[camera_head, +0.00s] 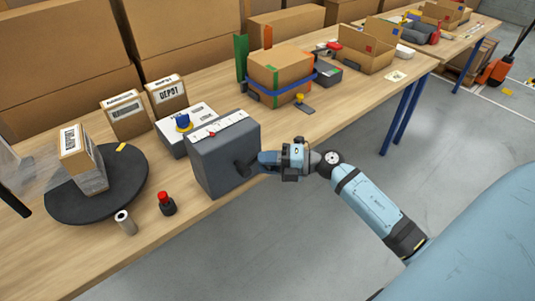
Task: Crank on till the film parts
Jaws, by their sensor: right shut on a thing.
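My right gripper (265,163) is shut on the crank handle (243,168) at the right face of a dark grey box (222,160). The box has a white scale strip with a red mark on top. A black round turntable (118,190) is to the left of the box. A labelled carton (78,147) stands on it, its lower part wrapped in clear film (94,181). A sheet of film (33,172) stretches left from the carton toward a dark bar at the left edge. My left gripper is not in view.
A red-topped button (166,203) and a small roll (125,222) stand in front of the turntable. Two labelled cartons (166,95) stand behind it. A strapped carton (281,74) is farther along the table. The front left table top is clear.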

